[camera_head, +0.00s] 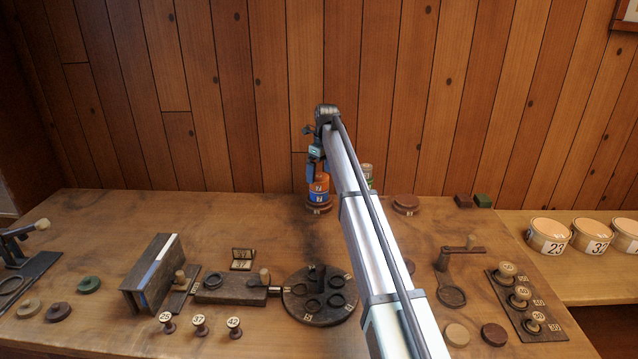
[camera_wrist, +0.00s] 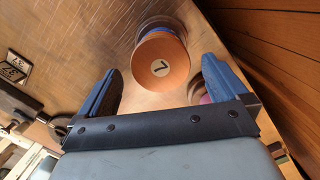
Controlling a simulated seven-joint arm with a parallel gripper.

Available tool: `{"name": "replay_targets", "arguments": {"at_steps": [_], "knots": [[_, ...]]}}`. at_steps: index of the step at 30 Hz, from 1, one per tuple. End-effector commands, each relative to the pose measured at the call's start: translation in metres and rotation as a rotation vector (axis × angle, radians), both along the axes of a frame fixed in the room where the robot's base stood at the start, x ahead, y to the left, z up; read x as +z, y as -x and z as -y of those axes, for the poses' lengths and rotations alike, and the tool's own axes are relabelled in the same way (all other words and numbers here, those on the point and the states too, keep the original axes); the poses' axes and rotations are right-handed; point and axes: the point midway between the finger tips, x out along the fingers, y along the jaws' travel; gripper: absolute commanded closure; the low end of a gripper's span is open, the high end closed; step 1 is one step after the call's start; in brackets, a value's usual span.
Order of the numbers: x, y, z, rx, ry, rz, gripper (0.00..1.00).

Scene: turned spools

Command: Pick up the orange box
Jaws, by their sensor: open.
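The orange box (camera_head: 319,187) is a round orange piece with a number 7 label. It sits on top of a blue round piece (camera_head: 318,197), which stands on a brown round base (camera_head: 318,208) at the back of the table. In the wrist view the orange box (camera_wrist: 172,78) shows its round top with a 7 on a pale disc. My gripper (camera_head: 316,160) is just above it in the head view. In the wrist view my gripper (camera_wrist: 160,66) is open, with its two blue fingers on either side of the orange top and nothing held. Contact cannot be told.
A greenish stack (camera_head: 367,170) stands just right, partly behind my arm. A brown disc (camera_head: 406,203) lies farther right. The wood wall (camera_head: 250,90) is close behind. A dark round plate with rings (camera_head: 318,308) and small numbered spools (camera_head: 200,322) are nearer the front.

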Motion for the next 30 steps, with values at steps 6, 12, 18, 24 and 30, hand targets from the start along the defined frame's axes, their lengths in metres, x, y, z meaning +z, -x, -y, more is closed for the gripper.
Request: {"name": "replay_targets", "arguments": {"at_steps": [6, 12, 18, 24, 30], "knots": [[-0.028, -0.003, -0.004, 0.000, 0.001, -0.001, 0.00], [-0.032, -0.003, -0.004, 0.000, 0.000, 0.000, 0.00], [-0.032, -0.003, -0.004, 0.000, 0.000, 0.000, 0.11], [-0.032, -0.003, -0.004, 0.000, 0.000, 0.000, 0.31], [-0.032, -0.003, -0.004, 0.000, 0.000, 0.000, 0.50]]}}
